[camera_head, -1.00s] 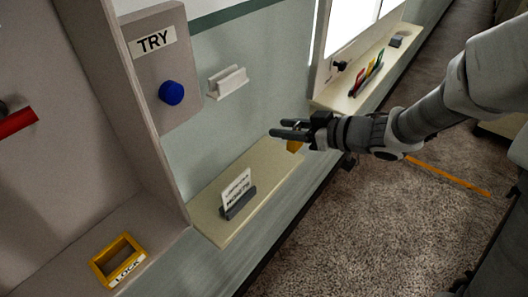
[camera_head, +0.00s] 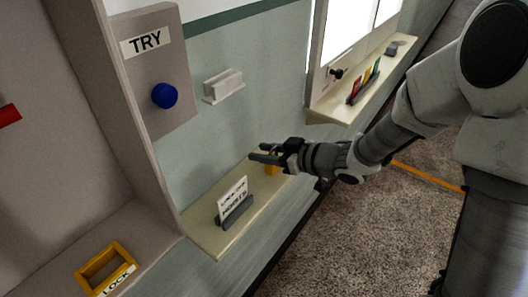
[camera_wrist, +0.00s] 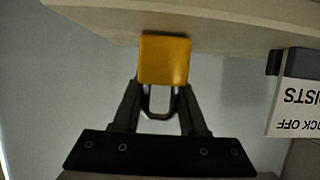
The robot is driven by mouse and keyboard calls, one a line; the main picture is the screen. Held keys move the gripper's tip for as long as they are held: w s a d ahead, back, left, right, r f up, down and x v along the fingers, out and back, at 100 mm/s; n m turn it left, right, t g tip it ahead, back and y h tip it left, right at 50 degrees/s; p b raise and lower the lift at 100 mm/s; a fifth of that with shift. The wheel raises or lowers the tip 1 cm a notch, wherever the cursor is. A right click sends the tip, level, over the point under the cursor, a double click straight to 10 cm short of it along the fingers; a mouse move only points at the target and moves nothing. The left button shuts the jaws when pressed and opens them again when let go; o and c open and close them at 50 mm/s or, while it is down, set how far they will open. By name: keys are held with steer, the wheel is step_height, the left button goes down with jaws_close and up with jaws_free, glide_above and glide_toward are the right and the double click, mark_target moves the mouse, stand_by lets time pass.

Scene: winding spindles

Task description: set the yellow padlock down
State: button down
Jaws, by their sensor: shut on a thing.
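The yellow padlock (camera_wrist: 164,60) is in my gripper (camera_wrist: 160,112), with its body beyond the fingertips and its metal shackle between the fingers in the wrist view. In the head view only a small part of the padlock (camera_head: 271,169) shows below my gripper (camera_head: 266,155), which is over the far end of the cream shelf (camera_head: 205,232). In the wrist view the padlock overlaps the edge of the shelf (camera_wrist: 225,35). I cannot tell whether it touches the shelf.
A sign in a dark holder (camera_head: 235,210) stands on the shelf. A yellow tray marked LOCK (camera_head: 92,286) lies at lower left. A second shelf (camera_head: 335,107) holds coloured cards (camera_head: 366,77).

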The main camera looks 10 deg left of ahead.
steer(key=shift+c, duration=2.2)
jaws_free()
steer(key=shift+f, duration=0.1)
